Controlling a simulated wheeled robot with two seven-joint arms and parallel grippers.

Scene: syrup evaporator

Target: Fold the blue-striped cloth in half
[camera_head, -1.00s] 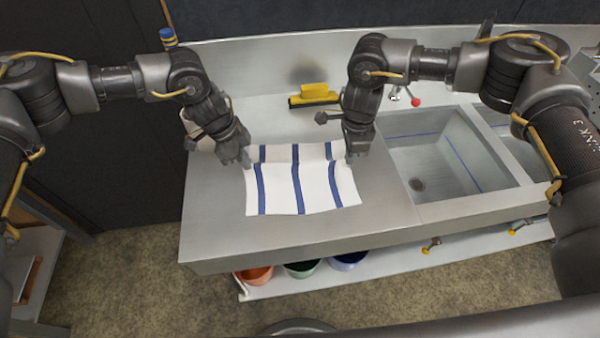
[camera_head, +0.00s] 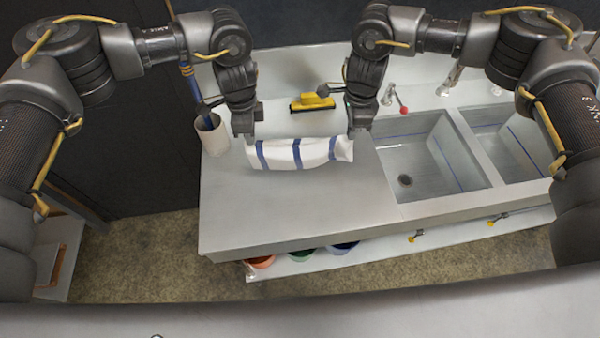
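The blue-striped cloth (camera_head: 312,153) is white with blue bands and lies as a short, wide, puffed strip towards the back of the steel counter (camera_head: 290,210). Its right end looks rounded and doubled over. I cannot tell how its layers lie or whether part of it is lifted. My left gripper (camera_head: 246,138) points down at the cloth's far left corner. My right gripper (camera_head: 353,134) points down at its far right corner. Both appear shut on the cloth, though the fingertips are small and partly hidden.
A pale cup (camera_head: 212,135) with a blue-handled tool is at the left. A sink basin (camera_head: 412,160) with a red-knobbed tap (camera_head: 402,109) lies right. The front of the counter is clear.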

